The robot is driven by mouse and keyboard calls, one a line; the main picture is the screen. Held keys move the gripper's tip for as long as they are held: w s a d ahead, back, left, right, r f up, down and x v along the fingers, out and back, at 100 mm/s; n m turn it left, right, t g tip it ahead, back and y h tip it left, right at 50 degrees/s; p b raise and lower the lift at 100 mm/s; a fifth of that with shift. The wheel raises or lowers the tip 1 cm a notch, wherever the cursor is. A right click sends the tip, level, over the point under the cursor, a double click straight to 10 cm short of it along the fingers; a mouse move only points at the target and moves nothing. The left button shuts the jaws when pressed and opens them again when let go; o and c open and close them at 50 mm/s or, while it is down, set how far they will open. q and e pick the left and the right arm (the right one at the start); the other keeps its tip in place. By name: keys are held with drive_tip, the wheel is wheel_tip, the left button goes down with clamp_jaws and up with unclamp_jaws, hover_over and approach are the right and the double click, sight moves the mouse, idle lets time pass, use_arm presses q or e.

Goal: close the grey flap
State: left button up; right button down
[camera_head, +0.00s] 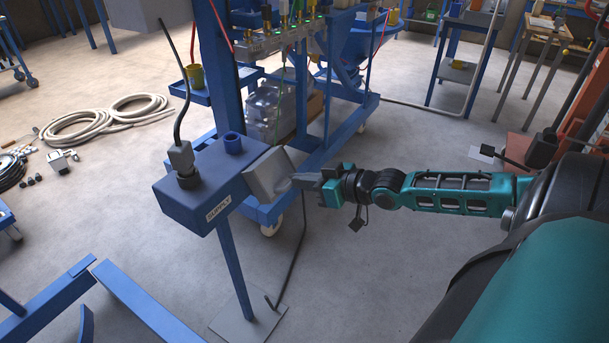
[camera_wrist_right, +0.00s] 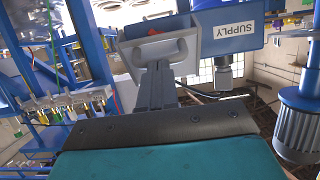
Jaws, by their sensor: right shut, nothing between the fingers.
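The grey flap (camera_head: 267,175) is a light-grey plate at the right end of the blue supply box (camera_head: 207,183). It slants out from the box. The right wrist view shows the grey flap (camera_wrist_right: 142,54) with a raised, handle-like outline and a gap with something red behind its upper edge, so it looks at least partly open. My right gripper (camera_head: 297,181) is shut and empty, its fingertips right at the flap's right side. In the right wrist view its fingers (camera_wrist_right: 156,82) point at the flap; I cannot tell if they touch. My left gripper is out of view.
A blue wheeled frame (camera_head: 330,150) stands close behind. Blue beams (camera_head: 130,295) lie at front left.

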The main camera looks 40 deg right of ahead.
use_arm(q)
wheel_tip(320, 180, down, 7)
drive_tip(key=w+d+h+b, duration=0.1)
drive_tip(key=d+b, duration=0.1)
drive_tip(key=b, duration=0.8)
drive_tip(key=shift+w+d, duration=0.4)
use_arm(e)
wheel_tip(320, 180, down, 6)
drive_tip(key=w+t+y, duration=0.1)
drive_tip(key=w+t, duration=0.1)
drive_tip(key=t, duration=0.4)
drive_tip(key=shift+a+y, duration=0.3)
drive_tip(key=shift+y, duration=0.1)
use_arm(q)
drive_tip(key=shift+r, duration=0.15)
use_arm(e)
drive_tip(key=shift+w+r, duration=0.1)
drive_tip(key=shift+r, duration=0.05)
